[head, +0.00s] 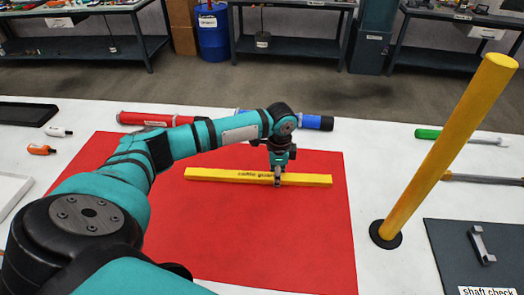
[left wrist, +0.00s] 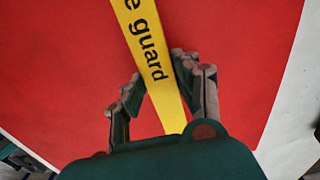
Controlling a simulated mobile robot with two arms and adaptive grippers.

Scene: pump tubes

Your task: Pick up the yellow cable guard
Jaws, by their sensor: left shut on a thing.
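The yellow cable guard (head: 225,175) is a long flat bar with dark lettering, lying across the red mat (head: 250,245) in the head view. I cannot tell whether it touches the mat or sits just above it. My left gripper (head: 278,178) points down and is shut on the guard, right of its middle. In the left wrist view, the fingers of the left gripper (left wrist: 156,82) stand on either side of the guard (left wrist: 146,45), near the word "guard". The fingertips partly hide the bar's edges. My right gripper is in neither view.
A tall yellow post (head: 445,150) on a black base stands right of the mat. A red tube (head: 150,119) and a blue tube (head: 305,121) lie behind the guard. A grey panel (head: 455,255) with a handle is at right. The mat's front is clear.

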